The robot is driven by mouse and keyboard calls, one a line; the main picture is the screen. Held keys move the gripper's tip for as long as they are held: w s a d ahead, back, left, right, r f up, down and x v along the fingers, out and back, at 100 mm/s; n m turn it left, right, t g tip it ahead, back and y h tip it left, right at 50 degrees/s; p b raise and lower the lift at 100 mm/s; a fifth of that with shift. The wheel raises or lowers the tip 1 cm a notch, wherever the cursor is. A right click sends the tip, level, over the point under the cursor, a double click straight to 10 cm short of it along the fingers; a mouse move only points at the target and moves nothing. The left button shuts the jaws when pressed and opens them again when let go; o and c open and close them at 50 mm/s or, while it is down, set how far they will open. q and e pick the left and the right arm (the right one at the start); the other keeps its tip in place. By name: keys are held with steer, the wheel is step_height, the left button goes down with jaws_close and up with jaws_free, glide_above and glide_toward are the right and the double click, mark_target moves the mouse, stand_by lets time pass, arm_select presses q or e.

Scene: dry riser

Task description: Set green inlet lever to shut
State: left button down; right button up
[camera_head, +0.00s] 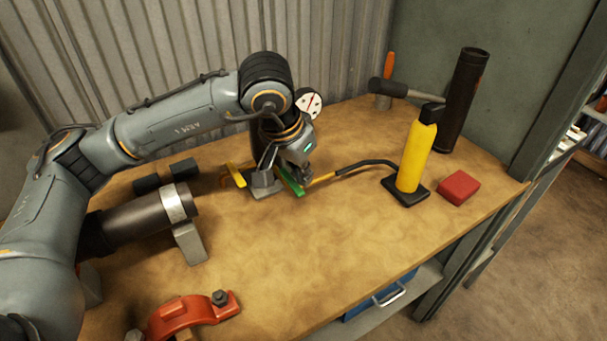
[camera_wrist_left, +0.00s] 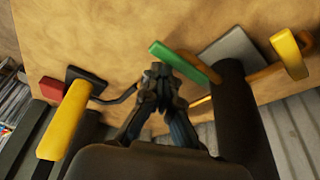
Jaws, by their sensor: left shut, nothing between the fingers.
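The green lever (camera_head: 292,184) sits at the right side of a grey block (camera_head: 262,186) on the bench, by the foot of a dark upright pipe. In the left wrist view the green lever (camera_wrist_left: 184,61) slants across the middle, and the dark pipe (camera_wrist_left: 240,115) runs down beside it. My left gripper (camera_head: 306,178) points down just right of the lever. In the wrist view its fingertips (camera_wrist_left: 160,71) are together and empty, close beside the lever; I cannot tell whether they touch it. My right gripper is not in view.
A yellow lever (camera_head: 235,175) is left of the block. A yellow bottle (camera_head: 417,153) with a black hose (camera_head: 366,165), a red block (camera_head: 459,187) and a hammer (camera_head: 390,90) are right. A grey pipe (camera_head: 142,217) and orange clamp (camera_head: 190,314) are left.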

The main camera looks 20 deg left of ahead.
arm_select(q)
steer(key=shift+w+a, duration=0.3)
steer(key=shift+w, duration=0.2)
steer(key=shift+r, duration=0.2)
steer(key=v, duration=1.1)
steer(key=shift+s+r, duration=0.25)
